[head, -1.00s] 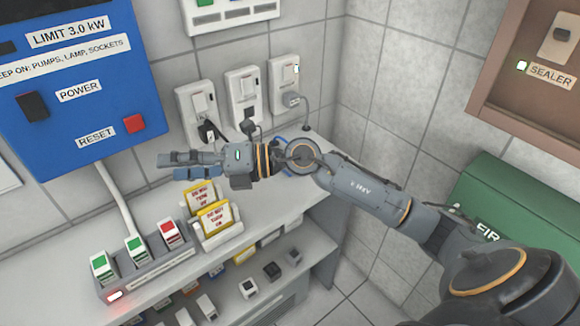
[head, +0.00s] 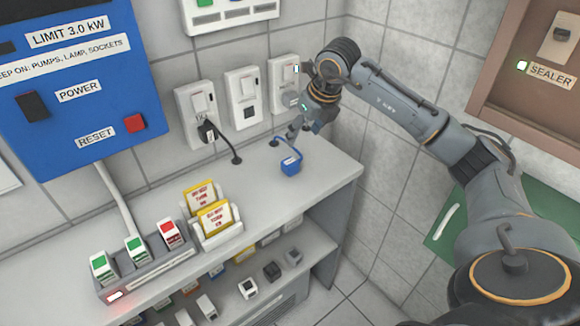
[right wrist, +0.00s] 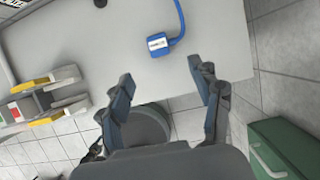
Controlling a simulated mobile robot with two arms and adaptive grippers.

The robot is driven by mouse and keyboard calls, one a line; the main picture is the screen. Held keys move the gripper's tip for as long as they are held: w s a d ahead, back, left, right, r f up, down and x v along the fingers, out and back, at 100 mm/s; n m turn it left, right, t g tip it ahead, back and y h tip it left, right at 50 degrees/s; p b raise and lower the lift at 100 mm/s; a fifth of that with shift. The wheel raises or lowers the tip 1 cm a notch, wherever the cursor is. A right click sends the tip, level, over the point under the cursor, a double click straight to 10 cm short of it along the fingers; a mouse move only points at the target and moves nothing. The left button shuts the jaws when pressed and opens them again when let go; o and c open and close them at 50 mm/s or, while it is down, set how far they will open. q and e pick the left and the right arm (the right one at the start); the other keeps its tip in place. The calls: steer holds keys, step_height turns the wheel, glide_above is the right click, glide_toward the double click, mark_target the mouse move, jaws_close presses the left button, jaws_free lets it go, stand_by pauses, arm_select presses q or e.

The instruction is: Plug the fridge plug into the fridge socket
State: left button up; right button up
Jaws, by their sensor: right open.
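A blue plug (head: 290,165) with a pale label and a blue cord lies on the counter below the wall sockets; it also shows in the right wrist view (right wrist: 157,44). The label is too small to read. The left socket (head: 190,105) holds a black plug (head: 208,130). The middle socket (head: 244,97) looks empty. The right socket (head: 283,75) is partly hidden by my arm. I cannot tell which socket is the fridge's. My right gripper (head: 308,128) points down near the counter's back right corner, fingers apart and empty, apart from the blue plug. My left gripper is out of view.
Yellow cards (head: 215,217) and a switch block (head: 140,262) stand on the left of the counter (head: 255,205). A blue power panel (head: 75,75) hangs at left. The tiled corner wall is close to my right arm. The middle of the counter is clear.

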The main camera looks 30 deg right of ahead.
glide_toward(290, 162)
steer(key=p+x, duration=0.1)
steer(key=x, duration=0.4)
steer(key=shift+w+d+r, duration=0.1)
steer(key=shift+w+d, duration=0.05)
steer(key=p+x, duration=0.1)
steer(key=x, duration=0.3)
steer(key=shift+w+f, duration=0.1)
steer(key=shift+f, duration=0.55)
steer(key=c, duration=1.2)
